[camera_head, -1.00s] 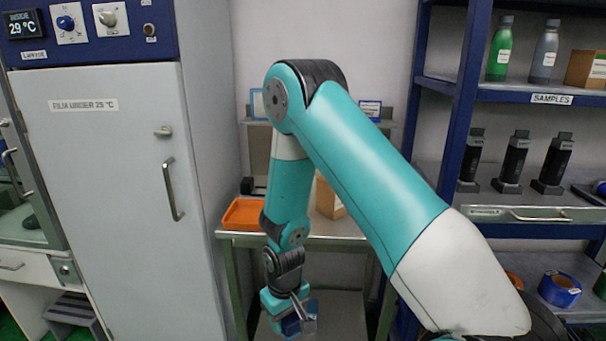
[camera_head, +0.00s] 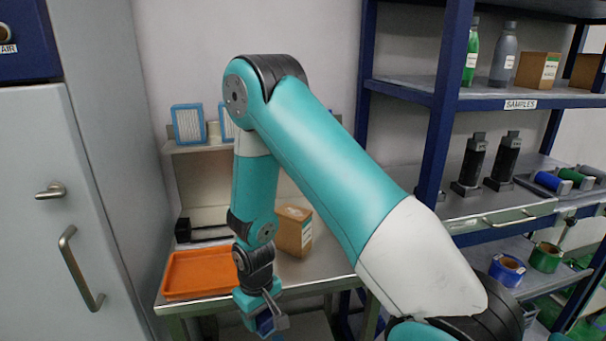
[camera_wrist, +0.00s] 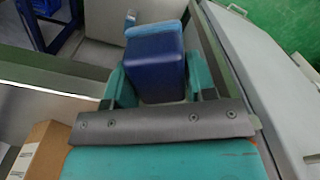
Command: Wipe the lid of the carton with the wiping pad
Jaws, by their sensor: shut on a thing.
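My gripper (camera_head: 263,318) hangs low at the front edge of the metal table, left of the picture's middle. It is shut on the wiping pad, a dark blue block (camera_head: 266,324) with a lighter blue edge. In the wrist view the pad (camera_wrist: 156,68) sits between the two teal fingers of my gripper (camera_wrist: 158,85). A brown carton (camera_head: 294,232) with a pale label stands on the table, right of and behind my gripper, partly hidden by my arm. A brown carton corner also shows at lower left in the wrist view (camera_wrist: 42,148). The pad and carton are apart.
An orange tray (camera_head: 200,274) lies on the table's left part. A small shelf (camera_head: 190,148) above holds blue-framed filters. A pale cabinet (camera_head: 50,230) stands close at left. A blue rack (camera_head: 440,130) with bottles, boxes and tape rolls stands at right.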

